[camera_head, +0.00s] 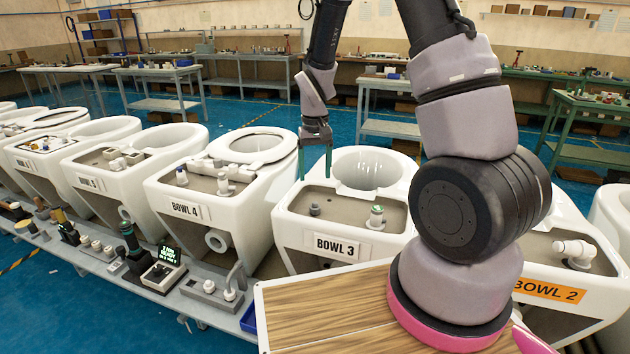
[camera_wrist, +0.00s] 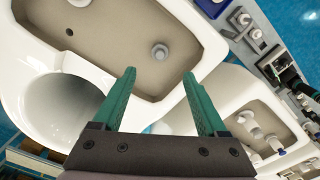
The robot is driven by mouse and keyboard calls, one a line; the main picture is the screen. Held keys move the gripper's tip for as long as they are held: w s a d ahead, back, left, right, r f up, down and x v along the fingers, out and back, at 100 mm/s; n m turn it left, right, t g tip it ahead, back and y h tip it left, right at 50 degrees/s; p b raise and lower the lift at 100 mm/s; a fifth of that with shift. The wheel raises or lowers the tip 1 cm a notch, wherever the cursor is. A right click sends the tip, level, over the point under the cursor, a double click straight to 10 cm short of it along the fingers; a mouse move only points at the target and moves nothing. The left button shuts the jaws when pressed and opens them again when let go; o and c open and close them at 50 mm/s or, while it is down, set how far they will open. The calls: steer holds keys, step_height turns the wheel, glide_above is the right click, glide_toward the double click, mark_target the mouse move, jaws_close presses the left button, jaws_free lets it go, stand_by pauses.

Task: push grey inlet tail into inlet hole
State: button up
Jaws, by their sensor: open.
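The grey inlet tail (camera_head: 315,209) is a short, round stub standing upright at the left of the deck (camera_head: 343,222) of the bowl labelled BOWL 3. It also shows in the wrist view (camera_wrist: 160,51), just beyond my fingertips. I cannot tell how deep it sits, and any inlet hole under it is hidden. A small dark hole (camera_wrist: 69,32) shows elsewhere in the same deck. My gripper (camera_head: 314,176) is open and empty, its green fingers pointing down above the tail, apart from it. In the wrist view my gripper (camera_wrist: 159,75) has its fingers spread.
The open basin (camera_head: 367,170) lies behind. The BOWL 4 toilet (camera_head: 220,185) is close on the left and BOWL 2 on the right. A bench with devices (camera_head: 150,275) runs along the front left.

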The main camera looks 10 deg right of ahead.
mark_target(315, 203)
steer(key=shift+f+m, duration=0.1)
steer(key=shift+m, duration=0.2)
steer(key=c, duration=1)
steer(key=shift+f+m, duration=0.2)
steer(key=shift+m, duration=0.4)
jaws_close()
steer(key=m, duration=0.1)
steer(key=f+m, duration=0.1)
steer(key=shift+m, duration=0.3)
steer(key=shift+f, duration=2.95)
